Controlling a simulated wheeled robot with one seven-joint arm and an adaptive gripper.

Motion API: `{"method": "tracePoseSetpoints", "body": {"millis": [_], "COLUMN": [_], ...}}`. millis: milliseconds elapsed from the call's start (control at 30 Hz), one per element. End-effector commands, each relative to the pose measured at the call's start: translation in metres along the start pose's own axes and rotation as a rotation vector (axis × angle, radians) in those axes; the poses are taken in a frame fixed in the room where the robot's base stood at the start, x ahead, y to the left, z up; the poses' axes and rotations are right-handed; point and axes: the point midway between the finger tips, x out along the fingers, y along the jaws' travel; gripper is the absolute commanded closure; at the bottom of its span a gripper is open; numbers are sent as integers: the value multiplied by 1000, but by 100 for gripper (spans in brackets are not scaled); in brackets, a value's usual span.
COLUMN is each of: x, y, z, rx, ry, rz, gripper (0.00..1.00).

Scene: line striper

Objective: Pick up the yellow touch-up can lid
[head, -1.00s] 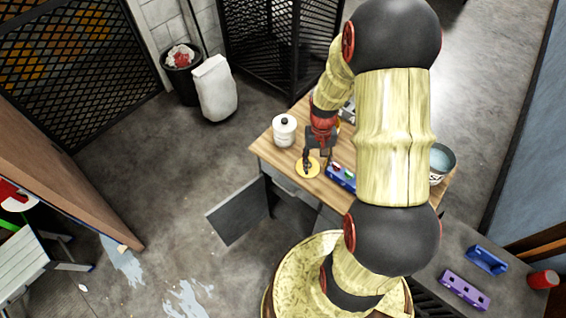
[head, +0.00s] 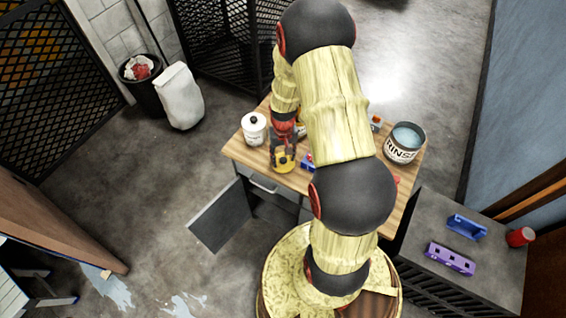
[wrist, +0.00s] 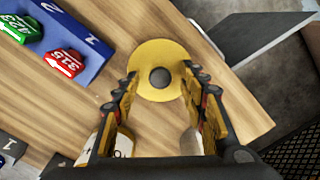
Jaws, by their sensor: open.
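The yellow lid (wrist: 160,50) is a flat round disc with a dark round knob at its centre. It lies on the wooden tabletop near the edge in the wrist view. In the head view the lid (head: 284,167) is partly covered by my gripper (head: 283,158). In the wrist view my gripper (wrist: 161,78) is open, with one fingertip on each side of the knob and a clear gap to it. The fingertips overlap the lid's left and right sides in the picture. I cannot tell how far above the lid they are.
A blue tray (wrist: 88,62) with green and red numbered tags lies left of the lid. A white canister (head: 254,131) and a rinse bucket (head: 403,155) stand on the table (head: 240,150). An open cabinet door (head: 219,216) juts out below. Partly hidden containers show beneath my fingers.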

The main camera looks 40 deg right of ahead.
Motion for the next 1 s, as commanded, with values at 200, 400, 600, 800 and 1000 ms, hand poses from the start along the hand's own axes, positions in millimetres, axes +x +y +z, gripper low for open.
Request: {"method": "tracePoseSetpoints", "body": {"millis": [200, 400, 600, 800, 1000], "x": [2, 2, 2, 1, 1], "y": [0, 0, 0, 0, 0], "z": [0, 0, 0, 0, 0], "rx": [-1, -1, -1, -1, -1], "ry": [1, 0, 0, 0, 0], "rz": [0, 0, 0, 0, 0], "gripper": [58, 68, 80, 91, 100]}}
